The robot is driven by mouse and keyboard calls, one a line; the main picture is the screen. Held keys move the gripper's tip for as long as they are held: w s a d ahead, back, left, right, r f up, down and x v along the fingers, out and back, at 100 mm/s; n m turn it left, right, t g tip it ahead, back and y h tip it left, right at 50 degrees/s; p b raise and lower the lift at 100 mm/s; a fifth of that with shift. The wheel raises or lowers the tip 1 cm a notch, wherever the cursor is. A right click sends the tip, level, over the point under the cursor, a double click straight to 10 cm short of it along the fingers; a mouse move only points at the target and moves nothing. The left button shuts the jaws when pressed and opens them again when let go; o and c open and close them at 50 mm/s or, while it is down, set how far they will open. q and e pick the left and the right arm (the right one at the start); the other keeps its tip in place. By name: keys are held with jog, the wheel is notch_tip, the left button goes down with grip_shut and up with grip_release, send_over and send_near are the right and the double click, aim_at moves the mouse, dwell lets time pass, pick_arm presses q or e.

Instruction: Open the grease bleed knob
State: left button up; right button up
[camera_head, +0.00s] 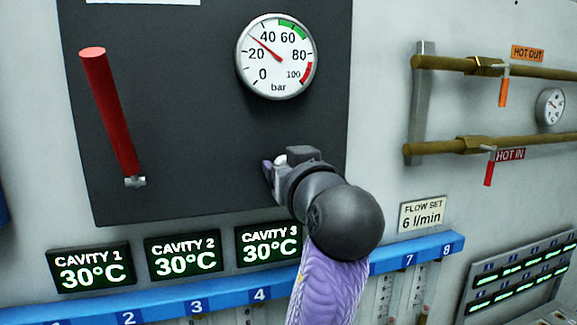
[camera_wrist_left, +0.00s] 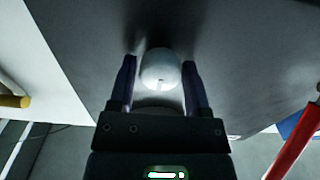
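The knob is a pale, round, whitish-grey piece (camera_wrist_left: 160,70) on the dark panel, seen nearly end-on in the left wrist view. My left gripper (camera_wrist_left: 160,66) has one finger on each side of it, with narrow gaps showing, so it looks open around the knob and not clamped. In the head view my left gripper (camera_head: 274,170) is at the lower right of the dark panel (camera_head: 190,90), below the gauge. A small pale patch of the knob (camera_head: 281,160) shows there; my wrist hides the rest. My right gripper is in neither view.
A round bar gauge (camera_head: 276,57) reads between 20 and 40. A red lever (camera_head: 110,115) hangs at the panel's left. Brass pipes (camera_head: 440,147) run at the right. Cavity displays (camera_head: 183,254) and a blue numbered rail (camera_head: 225,292) lie below.

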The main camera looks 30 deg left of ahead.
pick_arm(q)
grip_shut()
jog(key=m+p, duration=0.4)
jog(key=m, duration=0.1)
jog(key=shift+r+m, duration=0.2)
jog(key=shift+m, duration=0.1)
jog(key=m+p, duration=0.6)
jog(key=shift+w+d+m, duration=0.1)
jog(key=shift+m, duration=0.2)
jog(key=shift+f+m+p, duration=0.2)
jog(key=shift+m+p, duration=0.3)
jog(key=shift+m, duration=0.7)
jog(key=shift+f+m, duration=0.15)
jog(key=shift+m, duration=1.35)
